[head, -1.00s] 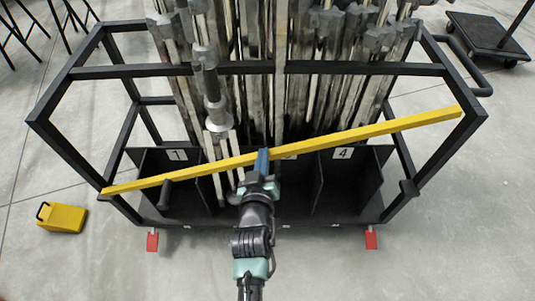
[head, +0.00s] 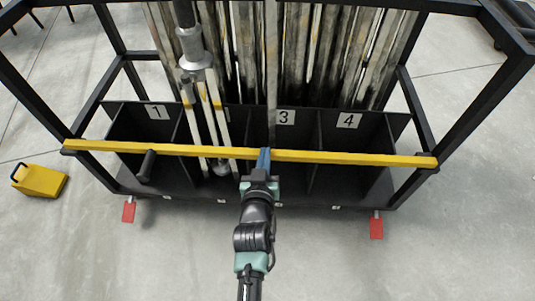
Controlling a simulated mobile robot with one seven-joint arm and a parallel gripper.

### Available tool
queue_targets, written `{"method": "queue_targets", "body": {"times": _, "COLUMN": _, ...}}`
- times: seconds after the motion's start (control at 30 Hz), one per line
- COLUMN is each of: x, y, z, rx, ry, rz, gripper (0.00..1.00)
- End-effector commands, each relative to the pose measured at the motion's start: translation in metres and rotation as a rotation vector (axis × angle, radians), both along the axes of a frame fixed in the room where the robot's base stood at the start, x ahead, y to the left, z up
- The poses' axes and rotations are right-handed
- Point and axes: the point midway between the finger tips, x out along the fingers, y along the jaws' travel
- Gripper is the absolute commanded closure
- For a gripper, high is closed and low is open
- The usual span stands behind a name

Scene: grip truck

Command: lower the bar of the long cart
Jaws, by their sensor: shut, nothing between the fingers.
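The long cart (head: 395,84) is a black frame with numbered bays. Its yellow bar (head: 350,157) lies almost level across the front, from the left post to the right post. Its right end sits at a bracket (head: 428,162) on the right post, and its left end is at the left post. My gripper (head: 263,160) is at the middle of the bar, with its blue fingers shut and overlapping the bar in the picture. I cannot tell whether the fingers touch the bar. The number 2 label is hidden.
A black handle (head: 146,166) sticks out at the front left. Red pedals (head: 377,228) jut out below the cart. A yellow wedge (head: 40,181) lies on the floor at left. The floor in front is clear.

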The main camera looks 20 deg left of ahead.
Motion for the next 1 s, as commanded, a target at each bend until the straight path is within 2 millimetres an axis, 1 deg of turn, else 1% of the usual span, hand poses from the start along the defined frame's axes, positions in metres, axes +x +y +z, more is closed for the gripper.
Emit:
{"method": "queue_targets", "body": {"times": 0.03, "x": 0.000, "y": 0.001, "z": -0.007, "rx": 0.001, "ry": -0.001, "rz": 0.000, "gripper": 1.00}}
{"method": "queue_targets", "body": {"times": 0.3, "x": -0.002, "y": 0.002, "z": -0.017, "rx": -0.003, "ry": 0.008, "rz": -0.002, "gripper": 1.00}}
{"method": "queue_targets", "body": {"times": 0.7, "x": -0.004, "y": 0.001, "z": -0.020, "rx": -0.003, "ry": 0.015, "rz": -0.003, "gripper": 1.00}}
{"method": "queue_targets", "body": {"times": 0.77, "x": -0.003, "y": 0.001, "z": -0.017, "rx": -0.003, "ry": 0.014, "rz": -0.003, "gripper": 1.00}}
{"method": "queue_targets", "body": {"times": 0.87, "x": -0.001, "y": 0.002, "z": -0.007, "rx": -0.002, "ry": 0.012, "rz": -0.003, "gripper": 1.00}}
{"method": "queue_targets", "body": {"times": 0.97, "x": 0.003, "y": 0.003, "z": 0.011, "rx": 0.001, "ry": 0.003, "rz": -0.002, "gripper": 1.00}}
{"method": "queue_targets", "body": {"times": 1.0, "x": 0.006, "y": 0.003, "z": 0.020, "rx": 0.001, "ry": -0.002, "rz": -0.001, "gripper": 1.00}}
